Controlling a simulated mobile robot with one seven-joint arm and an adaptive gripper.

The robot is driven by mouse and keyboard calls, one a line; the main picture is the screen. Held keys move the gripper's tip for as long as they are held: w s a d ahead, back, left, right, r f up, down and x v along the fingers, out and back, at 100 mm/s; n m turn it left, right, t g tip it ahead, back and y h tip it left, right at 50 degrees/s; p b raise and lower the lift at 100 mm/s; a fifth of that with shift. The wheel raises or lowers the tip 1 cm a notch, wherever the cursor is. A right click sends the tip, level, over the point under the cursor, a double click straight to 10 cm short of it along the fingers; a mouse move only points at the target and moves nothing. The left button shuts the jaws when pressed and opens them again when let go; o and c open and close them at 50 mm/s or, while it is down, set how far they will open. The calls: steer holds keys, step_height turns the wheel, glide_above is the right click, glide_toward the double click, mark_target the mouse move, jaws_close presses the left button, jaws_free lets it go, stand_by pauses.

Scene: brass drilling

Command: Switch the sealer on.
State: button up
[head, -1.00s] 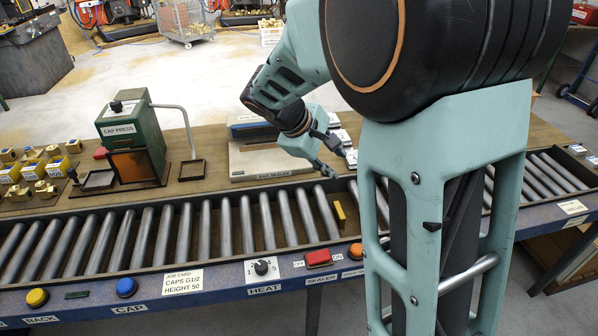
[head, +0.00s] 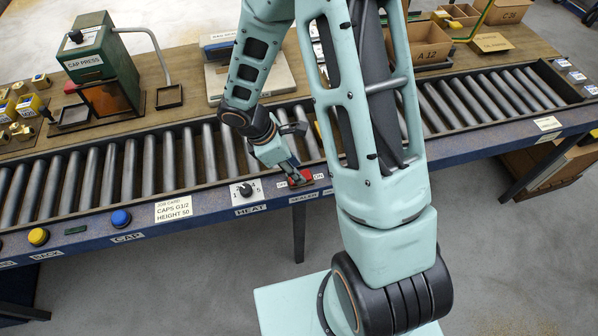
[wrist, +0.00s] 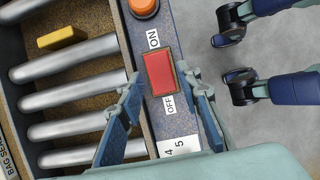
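The sealer switch is a red rocker (wrist: 159,73) on the blue front rail, between an ON label (wrist: 153,39) and an OFF label (wrist: 169,104) in the wrist view. In the head view the red rocker (head: 301,178) is partly covered by my gripper (head: 291,180). My gripper (wrist: 160,76) is open and empty, its fingertips on either side of the rocker. I cannot tell whether they touch the rail, or which way the rocker is tipped. The bag sealer (head: 271,82) stands behind the rollers, partly hidden by my arm.
The heat dial (head: 246,190) is left of the switch. An orange button (wrist: 144,7) lies just beyond the ON label. A yellow block (wrist: 62,37) rests on the roller conveyor. Blue (head: 121,218) and yellow (head: 38,237) buttons are farther left along the rail.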

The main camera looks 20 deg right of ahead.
mark_target(303, 173)
steer(key=shift+x, duration=1.4)
steer(key=shift+c, duration=0.4)
steer(key=c, duration=0.8)
steer(key=y+p, duration=0.2)
steer(key=p, duration=0.1)
steer(key=shift+s+d+r, duration=0.1)
steer(key=shift+d+r, duration=0.2)
steer(key=shift+d, duration=0.1)
steer(key=y+p, duration=0.2)
steer(key=shift+d+f+p, duration=0.1)
steer(key=shift+d+p, duration=0.05)
steer(key=shift+p, duration=0.2)
steer(key=shift+f+y+p, duration=0.2)
steer(key=shift+y+p, duration=0.1)
steer(key=shift+p, duration=0.05)
